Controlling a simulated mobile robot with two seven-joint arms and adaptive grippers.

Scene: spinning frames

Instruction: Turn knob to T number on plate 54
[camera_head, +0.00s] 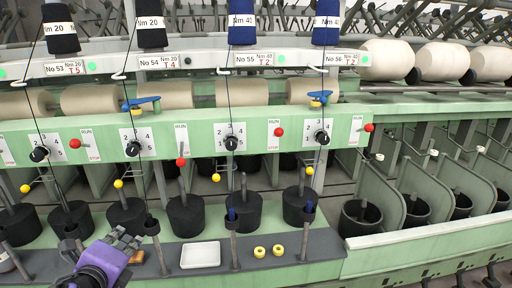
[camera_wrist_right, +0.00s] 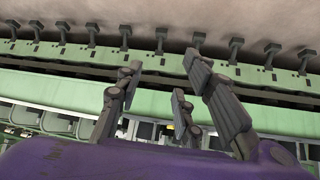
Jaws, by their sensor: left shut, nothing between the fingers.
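The plate marked No 54 (camera_head: 165,62) reads Nm 40 or 20 in small print, with T 4 in red. Below it, a black knob (camera_head: 132,149) sits on a white numbered dial plate (camera_head: 143,135) on the green rail. The number its pointer faces is too small to tell. My left gripper (camera_head: 128,241), purple with grey fingers, is shut and empty. It is at the lower left, below the knob and apart from it, near the black pots. My right gripper (camera_wrist_right: 160,82) shows only in the right wrist view, its fingers spread with nothing between them.
Similar knobs stand left and right, including one under No 55 (camera_head: 231,143). Red-ball levers (camera_head: 181,161) and yellow balls (camera_head: 118,184) project between them.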

